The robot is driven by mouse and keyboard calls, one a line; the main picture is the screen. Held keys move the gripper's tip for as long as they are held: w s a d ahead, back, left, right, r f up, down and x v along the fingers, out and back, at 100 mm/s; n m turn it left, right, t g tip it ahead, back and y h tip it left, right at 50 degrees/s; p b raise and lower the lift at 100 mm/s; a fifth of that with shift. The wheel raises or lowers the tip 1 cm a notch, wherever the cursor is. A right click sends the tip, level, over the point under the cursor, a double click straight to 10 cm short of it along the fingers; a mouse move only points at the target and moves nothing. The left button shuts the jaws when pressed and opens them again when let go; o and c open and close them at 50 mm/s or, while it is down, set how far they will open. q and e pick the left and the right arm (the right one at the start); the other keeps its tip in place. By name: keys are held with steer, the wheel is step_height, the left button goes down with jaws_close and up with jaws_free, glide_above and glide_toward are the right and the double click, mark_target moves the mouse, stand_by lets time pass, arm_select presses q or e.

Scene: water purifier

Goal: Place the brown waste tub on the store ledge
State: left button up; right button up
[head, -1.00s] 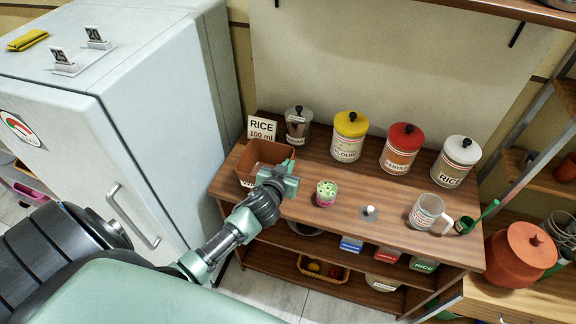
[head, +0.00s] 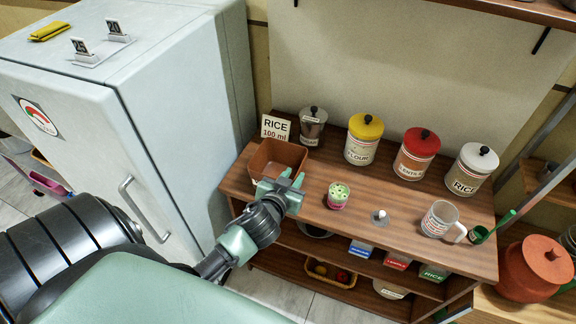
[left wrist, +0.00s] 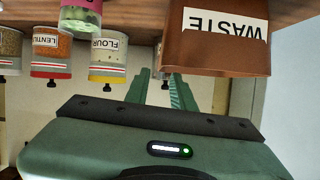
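The brown waste tub (head: 271,153) stands at the left end of the wooden counter (head: 352,198). In the left wrist view, which is upside down, the tub (left wrist: 195,52) shows its WASTE label. My left gripper (head: 290,181) is at the tub's front right side, in front of part of its wall. Its two fingers are apart with nothing seen between them. In the wrist view the gripper (left wrist: 160,92) has one finger close to the tub's rim; I cannot tell whether they touch. My right gripper is not in view. I cannot tell which surface is the store ledge.
A RICE 100 ml card (head: 275,129) stands behind the tub. Several canisters, such as the flour one (head: 363,140), line the back. A glass mug (head: 440,220) is farther right. A white fridge (head: 150,110) stands left.

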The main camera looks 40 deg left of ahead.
arm_select(q)
steer(key=shift+b+v, duration=0.3)
steer(key=shift+v, duration=2.05)
